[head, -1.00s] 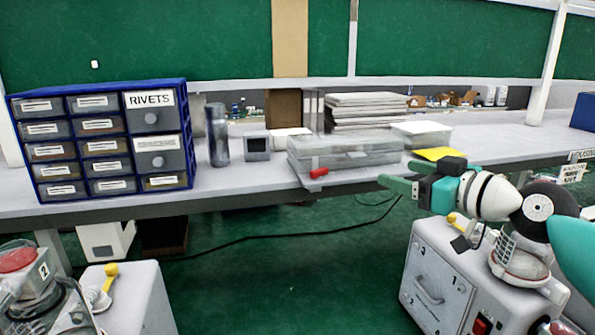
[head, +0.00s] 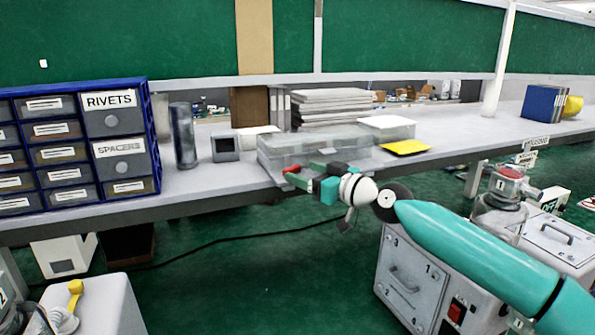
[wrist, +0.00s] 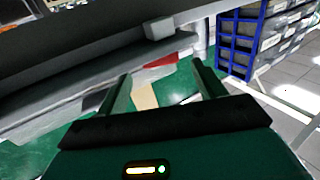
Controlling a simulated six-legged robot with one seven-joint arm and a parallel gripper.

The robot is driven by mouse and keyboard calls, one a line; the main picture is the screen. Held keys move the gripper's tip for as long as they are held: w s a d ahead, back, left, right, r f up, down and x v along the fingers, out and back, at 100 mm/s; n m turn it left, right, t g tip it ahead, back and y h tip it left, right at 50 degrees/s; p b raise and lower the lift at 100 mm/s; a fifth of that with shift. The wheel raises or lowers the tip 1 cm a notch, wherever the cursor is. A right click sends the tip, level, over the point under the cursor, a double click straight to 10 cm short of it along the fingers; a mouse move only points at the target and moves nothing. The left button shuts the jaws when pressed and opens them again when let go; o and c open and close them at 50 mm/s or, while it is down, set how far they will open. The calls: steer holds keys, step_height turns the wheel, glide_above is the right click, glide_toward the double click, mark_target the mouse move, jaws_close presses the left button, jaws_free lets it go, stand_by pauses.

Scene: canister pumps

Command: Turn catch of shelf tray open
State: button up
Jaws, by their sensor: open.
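The shelf tray (head: 300,150) is a grey, see-through lidded box on the bench near its front edge. Its red catch (head: 292,169) sticks out low at the front left; it shows in the wrist view (wrist: 160,68) too. My gripper (head: 306,174) is open at the front of the tray, just right of the catch in the head view. In the wrist view my gripper (wrist: 161,78) has its two green fingers spread, with the red catch between and beyond their tips. I cannot tell whether a finger touches it.
A blue drawer cabinet (head: 150,120) stands left on the bench, with a dark cylinder (head: 183,135) and a small grey box (head: 225,149) beside it. Stacked trays (head: 330,105) and a yellow sheet (head: 405,147) are close by. A grey pump unit (head: 410,275) stands below my arm.

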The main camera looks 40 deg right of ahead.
mark_target(292, 171)
steer(key=shift+x, duration=1.4)
steer(key=shift+s+r, duration=0.1)
steer(key=c, duration=1)
